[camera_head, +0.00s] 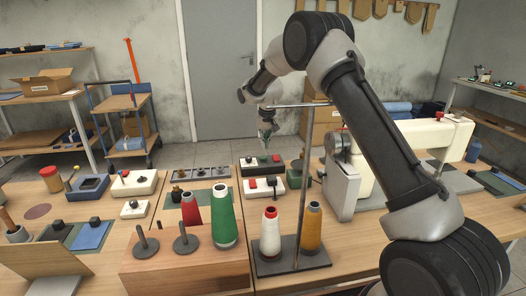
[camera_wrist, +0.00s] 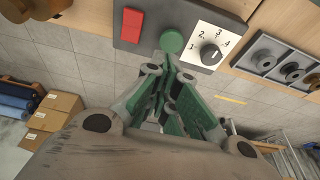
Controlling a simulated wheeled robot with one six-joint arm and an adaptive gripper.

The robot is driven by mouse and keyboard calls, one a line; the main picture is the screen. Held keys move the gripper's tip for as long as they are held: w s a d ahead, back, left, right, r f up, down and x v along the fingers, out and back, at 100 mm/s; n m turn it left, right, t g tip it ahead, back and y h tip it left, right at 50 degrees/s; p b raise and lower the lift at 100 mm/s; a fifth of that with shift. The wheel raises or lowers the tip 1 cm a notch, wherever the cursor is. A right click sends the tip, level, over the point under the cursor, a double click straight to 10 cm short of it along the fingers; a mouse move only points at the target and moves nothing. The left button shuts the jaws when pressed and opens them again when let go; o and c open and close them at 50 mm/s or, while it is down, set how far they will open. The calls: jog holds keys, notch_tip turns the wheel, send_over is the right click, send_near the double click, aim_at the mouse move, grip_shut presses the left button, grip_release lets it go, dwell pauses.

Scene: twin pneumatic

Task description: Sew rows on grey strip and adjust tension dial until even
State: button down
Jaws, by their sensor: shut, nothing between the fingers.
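My gripper (camera_head: 268,128) is shut and empty, pointing down above the back edge of the table. In the wrist view its green fingertips (camera_wrist: 170,68) are together, just at a round green button (camera_wrist: 172,40); I cannot tell whether they touch it. The button is on a grey control box (camera_wrist: 150,12) with a red switch (camera_wrist: 132,25). Beside it is the tension dial (camera_wrist: 210,54), a black knob on a white plate numbered 1 to 4. The white sewing machine (camera_head: 440,140) stands at the right, partly hidden by my arm. I cannot pick out the grey strip with certainty.
A thread stand (camera_head: 290,262) holds a white cone (camera_head: 270,235) and an orange cone (camera_head: 312,228) around a tall pole. A green cone (camera_head: 223,220) and a red cone (camera_head: 192,215) stand left of it. A white box with red buttons (camera_head: 265,183) sits nearby.

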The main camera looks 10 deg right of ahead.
jog(key=v, duration=0.8)
jog(key=shift+r, duration=0.2)
jog(key=s+d+f+n+g, duration=0.1)
jog(key=s+d+f+g, duration=0.1)
jog(key=s+f, duration=0.35)
jog(key=s+d+r+t, duration=0.1)
jog(key=s+d+r, duration=0.4)
jog(key=s, duration=1)
jog(key=s+d+r+t, duration=0.1)
jog(key=s+d+r, duration=0.5)
jog(key=s, duration=0.9)
jog(key=s+d+r+m+t, duration=0.1)
jog(key=s+d+r, duration=0.4)
jog(key=s, duration=1)
notch_tip(320, 180, up, 2)
jog(key=shift+s+d, duration=0.2)
